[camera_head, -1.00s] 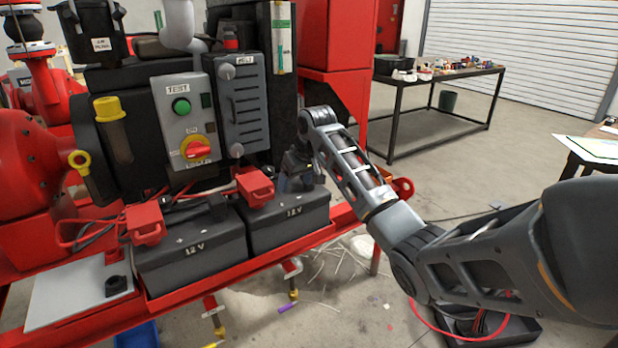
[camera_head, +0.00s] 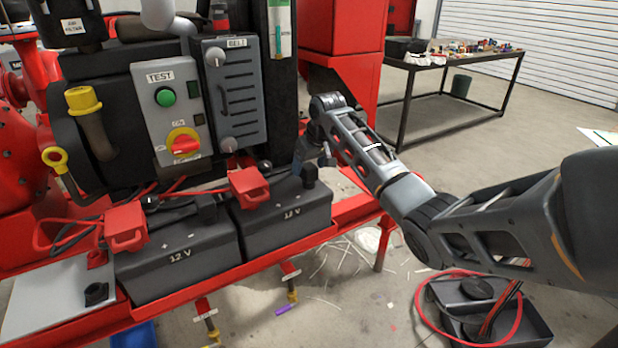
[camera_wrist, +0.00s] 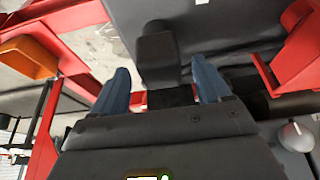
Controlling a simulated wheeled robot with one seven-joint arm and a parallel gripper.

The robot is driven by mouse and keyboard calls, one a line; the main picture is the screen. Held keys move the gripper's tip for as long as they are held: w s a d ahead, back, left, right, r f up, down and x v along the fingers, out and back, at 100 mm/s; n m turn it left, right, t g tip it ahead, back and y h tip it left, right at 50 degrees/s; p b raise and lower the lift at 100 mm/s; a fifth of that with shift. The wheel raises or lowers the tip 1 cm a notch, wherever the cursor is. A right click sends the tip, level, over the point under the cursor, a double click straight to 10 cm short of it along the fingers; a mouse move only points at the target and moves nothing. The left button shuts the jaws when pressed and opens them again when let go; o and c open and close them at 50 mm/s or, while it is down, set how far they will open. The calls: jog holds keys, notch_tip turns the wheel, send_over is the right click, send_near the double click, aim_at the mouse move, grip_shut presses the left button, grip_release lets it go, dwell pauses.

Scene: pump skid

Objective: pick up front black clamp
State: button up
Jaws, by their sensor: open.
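A black clamp (camera_head: 310,174) stands on the right-hand 12 V battery (camera_head: 290,215), near that battery's right end. In the wrist view the black clamp (camera_wrist: 157,58) is a dark block just beyond the fingertips, in line with the gap between them. My gripper (camera_head: 303,153) is open beside and slightly above it in the head view, partly hidden by my own wrist. In the wrist view my gripper (camera_wrist: 165,88) shows two blue fingers apart, with nothing clearly held. Whether they touch the clamp cannot be told. Another dark clamp-like part (camera_head: 208,208) is on the left battery.
Red clamps sit on the left battery (camera_head: 127,227) and right battery (camera_head: 249,187), with cables. A grey control box (camera_head: 233,95) and a black post rise behind. A red frame rail (camera_head: 215,283) runs along the front.

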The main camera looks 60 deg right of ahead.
aim_at(309, 166)
jog(key=x, duration=0.3)
jog(key=shift+f, duration=0.2)
jog(key=c, duration=1.3)
jog(key=shift+o, duration=0.2)
jog(key=shift+r, duration=0.15)
jog(key=shift+r, duration=0.55)
notch_tip(309, 166, up, 3)
jog(key=shift+w+f, duration=0.1)
jog(key=s+d+r, duration=0.4)
jog(key=s+r, duration=0.3)
jog(key=s, duration=0.4)
jog(key=shift+d, duration=0.3)
jog(key=shift+w, duration=0.1)
